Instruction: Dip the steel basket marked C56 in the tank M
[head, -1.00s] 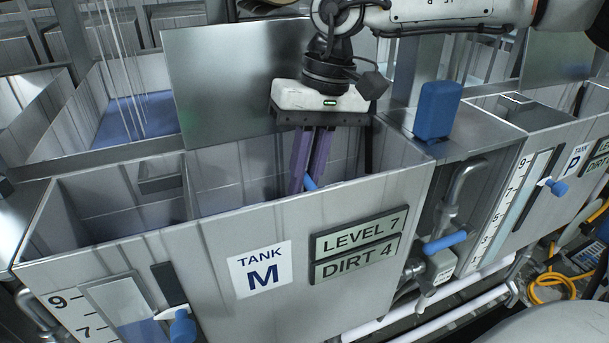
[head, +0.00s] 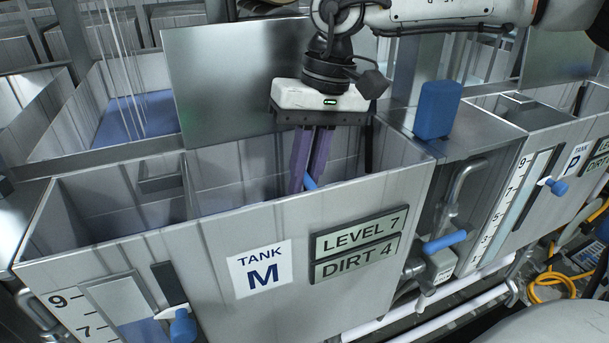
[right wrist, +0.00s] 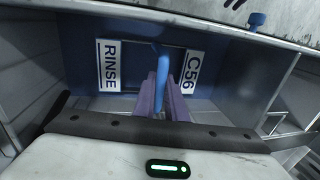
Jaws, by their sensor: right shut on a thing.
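Tank M (head: 205,262) is a grey steel tank with a white TANK M label, in the foreground of the head view. My right gripper (head: 310,180) reaches down inside its right part, with purple fingers shut on a blue handle. In the right wrist view my right gripper (right wrist: 163,103) holds this blue handle (right wrist: 161,70). Beyond it are a white plate marked C56 (right wrist: 190,72) and one marked RINSE, with blue below. The steel basket's body is hidden by the tank's front wall in the head view and not clearly distinguishable in the wrist view. My left gripper is not in view.
A divider (head: 187,187) splits the tank; its left part is free. A flat steel panel (head: 225,85) stands behind my gripper. A blue block (head: 437,108) sits on the ledge to the right. Tank M's signs (head: 357,244) read LEVEL 7 and DIRT 4.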

